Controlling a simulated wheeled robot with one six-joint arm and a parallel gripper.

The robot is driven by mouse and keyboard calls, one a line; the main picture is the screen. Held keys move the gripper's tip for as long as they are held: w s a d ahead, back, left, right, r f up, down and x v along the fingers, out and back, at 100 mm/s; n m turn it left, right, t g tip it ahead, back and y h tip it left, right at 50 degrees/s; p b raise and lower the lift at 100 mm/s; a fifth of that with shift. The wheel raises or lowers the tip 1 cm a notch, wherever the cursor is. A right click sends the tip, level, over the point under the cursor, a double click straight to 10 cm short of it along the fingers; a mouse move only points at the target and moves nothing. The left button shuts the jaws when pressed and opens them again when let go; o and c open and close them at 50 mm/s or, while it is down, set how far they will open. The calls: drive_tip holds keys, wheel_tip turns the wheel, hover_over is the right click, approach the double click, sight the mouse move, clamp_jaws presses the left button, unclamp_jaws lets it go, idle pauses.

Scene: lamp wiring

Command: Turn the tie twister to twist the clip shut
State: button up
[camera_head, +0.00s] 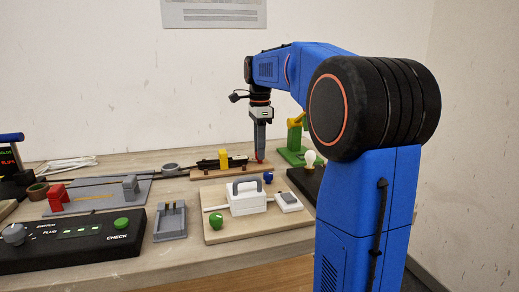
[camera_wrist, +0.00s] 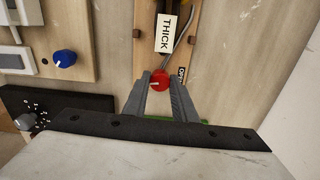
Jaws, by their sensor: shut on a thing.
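A small red knob (camera_wrist: 160,78) with a light mark sits at the end of a narrow wooden board (camera_wrist: 178,12); it appears to be the tie twister. It also shows in the head view (camera_head: 260,161), just under the fingertips. My gripper (camera_wrist: 160,86) points down and is shut on the red knob, with one grey finger on each side. The clip cannot be clearly told; a yellow block (camera_head: 223,158) and a dark long piece (camera_head: 207,164) sit on the same board. The fingers hide part of the knob's sides.
A white "THICK" label (camera_wrist: 166,34) and a grey cable lie near the knob. A board with a white handled box (camera_head: 247,202), a blue knob (camera_wrist: 65,58) and a green knob (camera_head: 216,222) is in front. A green stand (camera_head: 293,155) and a bulb (camera_head: 309,159) stand to the right.

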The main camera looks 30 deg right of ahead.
drive_tip(key=o, duration=1)
drive_tip(key=shift+o, duration=0.2)
drive_tip(key=shift+r, duration=0.15)
wheel_tip(320, 180, up, 17)
idle(0.4)
